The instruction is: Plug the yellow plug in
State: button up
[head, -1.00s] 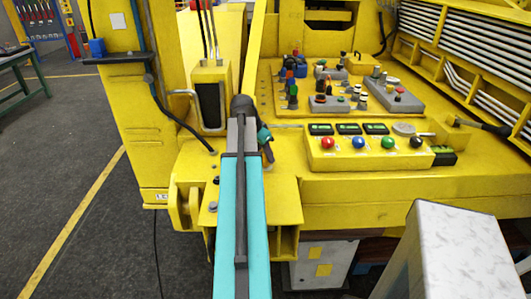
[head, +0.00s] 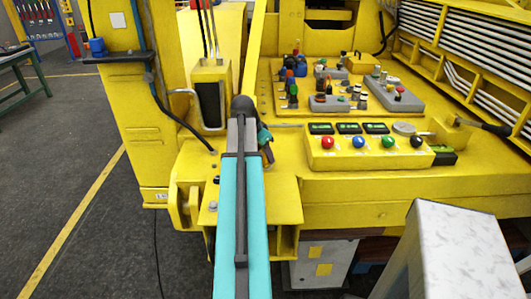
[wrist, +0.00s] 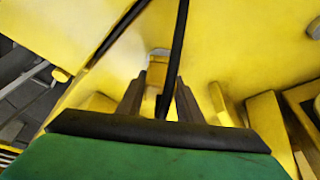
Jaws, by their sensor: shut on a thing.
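In the wrist view my gripper (wrist: 160,82) is shut on a small yellow piece (wrist: 152,80), which I take to be the yellow plug. A black cable (wrist: 178,40) runs down from the top edge to between the two dark fingers and partly covers the piece. Whether the piece touches the yellow surface behind it cannot be told. In the head view my gripper (head: 266,152) is a small dark shape just right of my teal arm, low over the yellow deck. The plug and its socket cannot be made out there.
A yellow control box (head: 368,152) with coloured buttons stands right of my gripper. Grey switch blocks (head: 396,95) are behind it. A yellow post with a black cable (head: 180,125) stands left of my arm. A pale block (head: 455,250) is at the front right.

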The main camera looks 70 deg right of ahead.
jog(key=shift+f, duration=0.6)
dwell(0.6)
jog(key=o, duration=1.2)
jog(key=shift+o, duration=0.2)
jog(key=shift+r, duration=0.15)
jog(key=b+v, duration=0.2)
jog(key=v, duration=1.1)
jog(key=shift+a+r, duration=0.15)
jog(key=shift+a, duration=0.1)
